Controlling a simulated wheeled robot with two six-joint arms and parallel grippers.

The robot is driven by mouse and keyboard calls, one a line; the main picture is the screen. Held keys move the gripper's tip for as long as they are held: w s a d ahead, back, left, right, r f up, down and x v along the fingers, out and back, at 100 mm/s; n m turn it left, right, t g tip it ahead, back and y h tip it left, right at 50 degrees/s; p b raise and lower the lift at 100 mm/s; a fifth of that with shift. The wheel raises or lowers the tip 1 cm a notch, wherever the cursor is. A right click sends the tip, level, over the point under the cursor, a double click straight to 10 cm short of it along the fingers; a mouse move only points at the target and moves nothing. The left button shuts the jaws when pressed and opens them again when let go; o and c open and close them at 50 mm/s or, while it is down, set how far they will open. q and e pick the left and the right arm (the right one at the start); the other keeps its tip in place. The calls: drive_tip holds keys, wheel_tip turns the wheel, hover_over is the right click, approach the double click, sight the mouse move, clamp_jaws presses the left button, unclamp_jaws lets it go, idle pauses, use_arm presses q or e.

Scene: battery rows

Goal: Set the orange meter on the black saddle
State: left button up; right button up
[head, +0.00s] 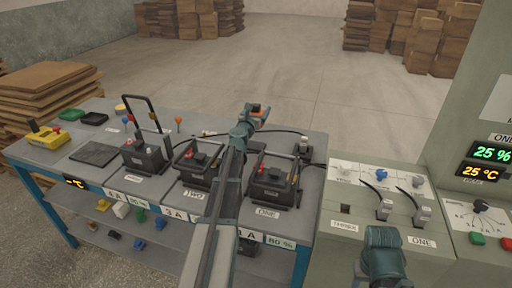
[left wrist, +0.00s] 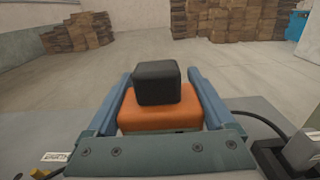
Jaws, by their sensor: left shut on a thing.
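My left gripper (head: 257,112) is shut on the orange meter (head: 264,113), held up past the far edge of the bench's right part. In the left wrist view the orange meter (left wrist: 160,121) sits between the two blue fingers, with a dark block (left wrist: 157,84) on it. A black shallow holder (head: 94,118), which looks like the black saddle, lies at the bench's far left, well away from the gripper. A green one (head: 72,114) lies beside it. My right gripper's fingers are not seen; only a teal part of my arm shows at the bottom.
Three batteries in black trays stand along the bench (head: 120,185), with cables and an upright black handle (head: 145,108). A yellow device (head: 47,136) and a dark flat pad (head: 94,153) are at the left. A grey charger cabinet (head: 345,215) stands right.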

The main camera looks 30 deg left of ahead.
use_arm(q)
wheel_tip(320, 180, down, 6)
drive_tip(key=b, duration=0.6)
drive_tip(key=shift+f, duration=0.15)
drive_tip(key=shift+f, duration=0.1)
wheel_tip(320, 180, down, 3)
drive_tip(key=b, duration=0.3)
drive_tip(key=shift+f+b, duration=0.2)
drive_tip(key=shift+b, duration=0.2)
drive_tip(key=shift+f, duration=0.2)
drive_tip(key=o, duration=1.5)
drive_tip(key=shift+r, duration=0.15)
